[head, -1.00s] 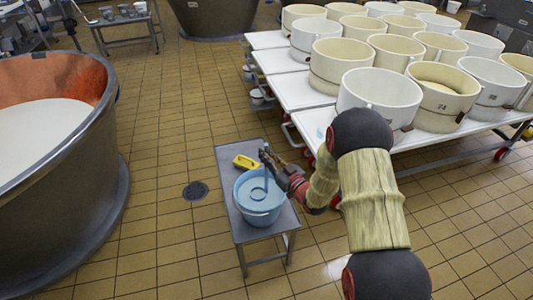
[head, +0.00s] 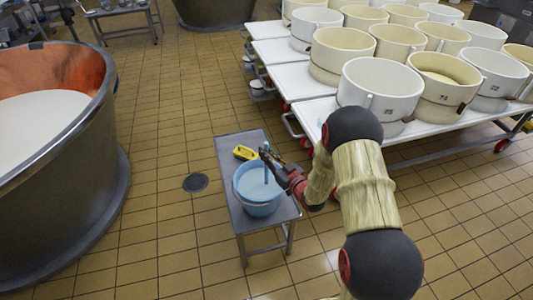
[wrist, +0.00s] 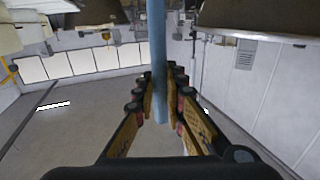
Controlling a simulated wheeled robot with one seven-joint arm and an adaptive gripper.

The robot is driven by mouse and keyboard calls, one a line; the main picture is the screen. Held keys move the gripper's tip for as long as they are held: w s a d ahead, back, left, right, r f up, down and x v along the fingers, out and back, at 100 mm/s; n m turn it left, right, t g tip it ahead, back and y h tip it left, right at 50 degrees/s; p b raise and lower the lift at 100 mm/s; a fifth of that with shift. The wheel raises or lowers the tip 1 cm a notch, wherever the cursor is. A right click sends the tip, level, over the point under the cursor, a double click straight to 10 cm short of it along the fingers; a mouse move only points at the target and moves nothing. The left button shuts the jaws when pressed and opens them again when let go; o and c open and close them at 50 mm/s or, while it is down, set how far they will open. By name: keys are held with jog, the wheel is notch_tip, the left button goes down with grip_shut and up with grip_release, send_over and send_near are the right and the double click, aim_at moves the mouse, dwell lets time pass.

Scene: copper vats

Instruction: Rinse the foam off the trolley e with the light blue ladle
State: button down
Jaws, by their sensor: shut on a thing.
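My gripper (head: 271,161) is shut on the upright handle of the light blue ladle (head: 266,172), above the light blue bucket (head: 258,208). The handle runs down into the bucket; the ladle's bowl is hidden. The wrist view shows the blue handle (wrist: 158,50) between my fingers (wrist: 160,100). The nearest white-topped trolley (head: 313,107) stands to the right of the bucket, partly behind my arm. A faint pale patch lies on its near left corner; I cannot tell if it is foam. No trolley letter is readable.
The bucket stands on a small grey metal table (head: 229,150) with a yellow object (head: 245,153) behind it. Large cream and white moulds (head: 382,88) crowd the trolleys. A copper vat (head: 75,150) is at left. Tiled floor with a drain (head: 195,182) lies between.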

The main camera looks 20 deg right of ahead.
jog(key=shift+r, duration=0.15)
dwell(0.4)
notch_tip(320, 180, up, 20)
jog(key=p, duration=1.1)
jog(key=shift+p, duration=0.3)
